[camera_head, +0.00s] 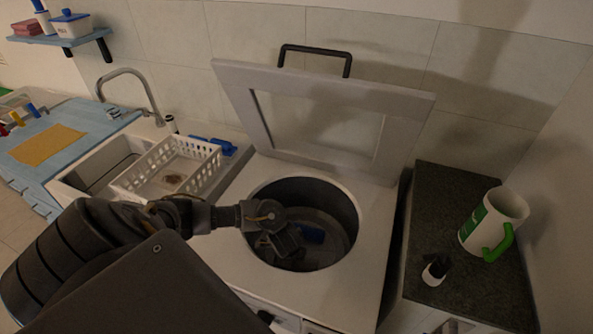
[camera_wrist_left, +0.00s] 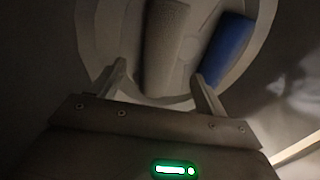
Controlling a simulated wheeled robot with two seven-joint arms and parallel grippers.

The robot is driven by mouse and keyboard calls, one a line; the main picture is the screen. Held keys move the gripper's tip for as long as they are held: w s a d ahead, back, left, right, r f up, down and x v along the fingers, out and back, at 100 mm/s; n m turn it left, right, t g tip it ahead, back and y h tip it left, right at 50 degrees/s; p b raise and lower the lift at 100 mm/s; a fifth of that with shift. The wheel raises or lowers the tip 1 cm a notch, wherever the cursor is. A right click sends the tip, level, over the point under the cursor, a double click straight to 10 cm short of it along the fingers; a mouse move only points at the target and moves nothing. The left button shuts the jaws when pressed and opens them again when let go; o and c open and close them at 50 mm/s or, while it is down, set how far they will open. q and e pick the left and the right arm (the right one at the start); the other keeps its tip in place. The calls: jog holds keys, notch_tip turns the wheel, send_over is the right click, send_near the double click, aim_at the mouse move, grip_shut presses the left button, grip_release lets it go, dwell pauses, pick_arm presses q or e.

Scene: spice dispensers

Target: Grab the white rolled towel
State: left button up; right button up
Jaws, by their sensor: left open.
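The white rolled towel (camera_wrist_left: 168,45) looks pale grey-beige in the dim light and lies lengthwise in the drum in the left wrist view. A blue rolled towel (camera_wrist_left: 228,48) lies just right of it; it also shows in the head view (camera_head: 312,233). My left gripper (camera_wrist_left: 160,88) is open, with its fingers on either side of the white towel's near end; contact cannot be told. In the head view the left gripper (camera_head: 285,246) reaches down into the drum, and I cannot make out the white towel there. My right gripper is not in view.
The washer's round opening (camera_head: 345,195) surrounds my left gripper. Its raised lid (camera_head: 410,100) stands behind. A white basket (camera_head: 207,172) and sink are left. On the dark counter (camera_head: 440,190) at right stand a white-green jug (camera_head: 507,203) and a small bottle (camera_head: 433,274).

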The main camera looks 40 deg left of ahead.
pick_arm(q)
jog(key=b+x, duration=0.2)
jog(key=x, duration=0.3)
jog(key=shift+f, duration=0.25)
jog(key=shift+w+a+f, duration=0.1)
jog(key=shift+w+f, duration=0.1)
jog(key=shift+f, duration=0.2)
jog(key=c, duration=1.1)
jog(key=shift+r, duration=0.1)
jog(key=shift+c, duration=0.2)
notch_tip(320, 180, up, 18)
jog(key=p, duration=0.7)
jog(key=shift+p, duration=0.4)
